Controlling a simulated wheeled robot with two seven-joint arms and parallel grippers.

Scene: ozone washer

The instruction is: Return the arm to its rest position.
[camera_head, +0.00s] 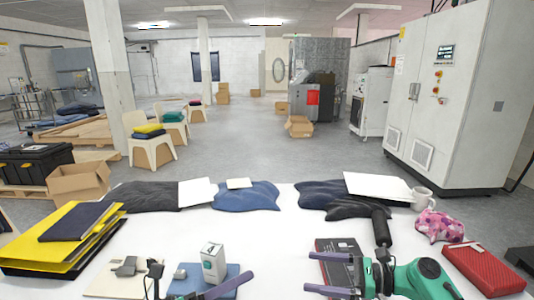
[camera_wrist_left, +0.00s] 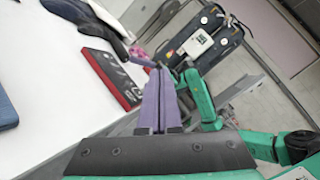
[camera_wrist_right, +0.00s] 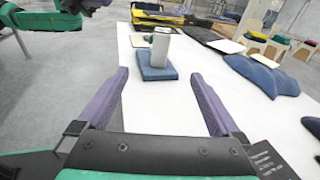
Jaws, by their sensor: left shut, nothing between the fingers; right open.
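My left gripper (camera_head: 245,276) is at the front edge of the white table in the head view, near the white box (camera_head: 213,263). In the left wrist view its purple fingers (camera_wrist_left: 160,70) are together with nothing between them. My right gripper (camera_head: 310,271) is at the front right of the table in the head view, beside a dark flat box (camera_head: 336,247). In the right wrist view its fingers (camera_wrist_right: 160,76) are spread wide and empty. The green right arm (camera_head: 420,279) comes in from the lower right.
The white box stands on a blue pad (camera_head: 236,270) on the white table (camera_head: 265,232). Yellow folders (camera_head: 55,245) lie at left, a red case (camera_head: 484,270) at right. Folded garments (camera_head: 247,196) and a mug (camera_head: 421,198) line the back. The table's middle is clear.

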